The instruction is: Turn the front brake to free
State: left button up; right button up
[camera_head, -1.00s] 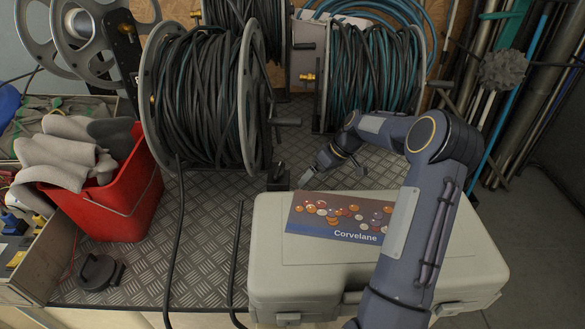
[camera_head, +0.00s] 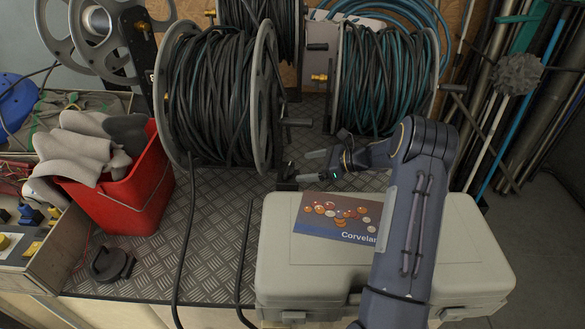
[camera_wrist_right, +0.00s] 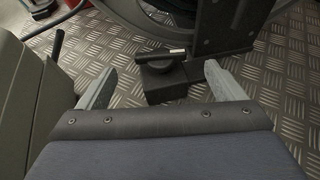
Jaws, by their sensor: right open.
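The front hose reel (camera_head: 218,95), wound with black hose between grey flanges, stands on the checkered metal deck. At its lower right is a small black block, the front brake (camera_head: 286,184). In the right wrist view the brake (camera_wrist_right: 163,82) shows a round black knob with a short lever (camera_wrist_right: 160,55) lying sideways, its end pale, beside a black upright plate. My right gripper (camera_head: 309,165) is open just right of the brake. In the wrist view its two fingertips (camera_wrist_right: 160,76) stand either side of the brake, with nothing between them clearly touched. My left gripper is out of view.
A grey case (camera_head: 460,255) with a Corvelane leaflet (camera_head: 335,217) lies below my right arm. A red bin (camera_head: 130,200) with grey cloths stands left. A second reel (camera_head: 385,80) and its crank stand behind my gripper. A loose black hose (camera_head: 183,240) crosses the deck.

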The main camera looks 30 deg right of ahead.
aim_at(289, 168)
jog(key=x, duration=0.6)
jog(key=shift+s, duration=0.1)
jog(key=c, duration=1)
jog(key=shift+d+n+g+y+b, duration=0.15)
jog(key=shift+n+g+y+b, duration=0.25)
jog(key=shift+n+g+y, duration=0.9)
jog(key=shift+r, duration=0.1)
jog(key=o, duration=1)
jog(key=v, duration=0.7)
jog(key=shift+d+r, duration=0.25)
jog(key=shift+d, duration=0.05)
